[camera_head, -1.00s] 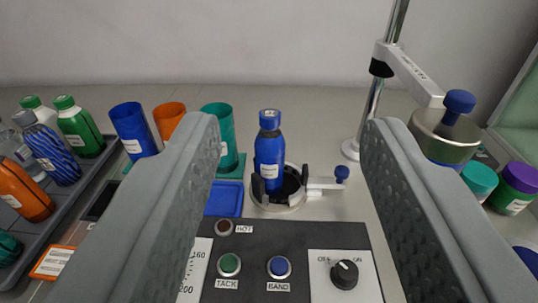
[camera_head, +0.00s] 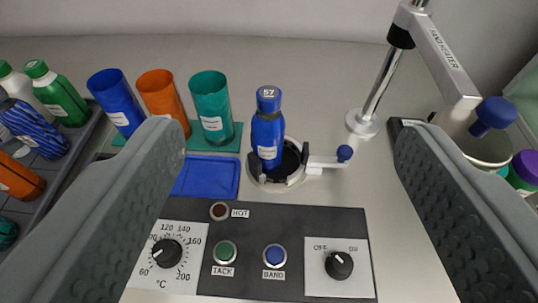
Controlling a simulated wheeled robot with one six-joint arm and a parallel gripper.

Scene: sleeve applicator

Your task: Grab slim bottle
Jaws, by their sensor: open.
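A slim blue bottle (camera_head: 267,132) with a blue cap marked 57 and a white label stands upright in a round holder (camera_head: 261,183) with dark jaws and a white rim. My gripper (camera_head: 278,140) is open, with one grey finger on each side of the picture. The bottle shows in the gap between the fingers, farther off and touched by neither. The bottle's foot is partly hidden by the holder's jaws.
A control panel (camera_head: 295,221) with knobs and buttons lies in front of the holder. Blue, orange and teal cups (camera_head: 210,103) stand behind left. Several bottles fill a grey tray (camera_head: 82,140) at left. A labelled band heater arm (camera_head: 441,52) on a post (camera_head: 378,88) stands at right.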

